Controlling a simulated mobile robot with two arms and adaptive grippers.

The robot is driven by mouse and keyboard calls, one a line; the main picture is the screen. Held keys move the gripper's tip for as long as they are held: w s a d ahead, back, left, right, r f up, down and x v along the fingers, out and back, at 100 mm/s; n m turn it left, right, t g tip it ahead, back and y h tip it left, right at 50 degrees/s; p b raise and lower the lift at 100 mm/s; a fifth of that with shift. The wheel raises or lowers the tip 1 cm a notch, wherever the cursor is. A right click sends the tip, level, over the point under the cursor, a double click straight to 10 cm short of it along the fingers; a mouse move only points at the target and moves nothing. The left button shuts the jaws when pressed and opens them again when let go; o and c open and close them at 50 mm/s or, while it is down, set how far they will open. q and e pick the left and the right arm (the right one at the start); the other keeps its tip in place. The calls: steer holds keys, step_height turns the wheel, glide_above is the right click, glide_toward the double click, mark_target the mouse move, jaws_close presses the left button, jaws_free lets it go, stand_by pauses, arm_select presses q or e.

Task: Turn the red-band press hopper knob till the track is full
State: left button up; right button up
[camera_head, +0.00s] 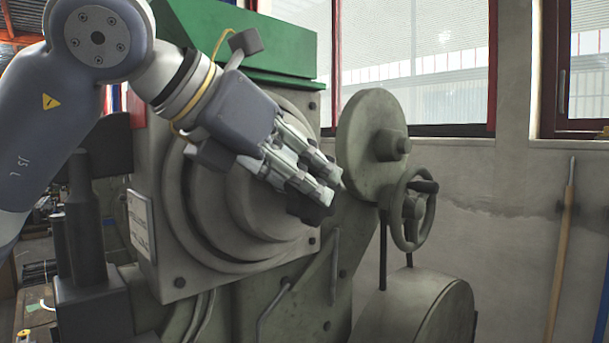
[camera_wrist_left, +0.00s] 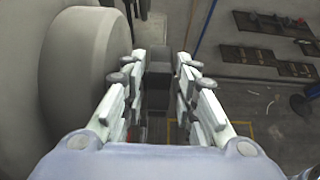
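My left gripper (camera_head: 322,180) is in front of the round face of a large grey-green press (camera_head: 160,270) in the head view. Its two pale fingers stand apart and point down to the right. In the left wrist view my left gripper (camera_wrist_left: 162,72) has a gap between its fingers. Dark blocky shapes show in that gap; I cannot tell whether they are fingertip pads, a knob or things beyond. I see no clear grip on anything. I cannot make out a red band, a hopper knob or a track. My right gripper is not in view.
A round disc (camera_head: 358,140) and a handwheel (camera_head: 421,212) stand close right of my left gripper. A green housing (camera_head: 270,40) is above it. A drum-shaped cover (camera_head: 425,305) lies below right. A wooden pole (camera_head: 563,250) leans on the wall.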

arm_select(q)
steer(key=v, duration=1.2)
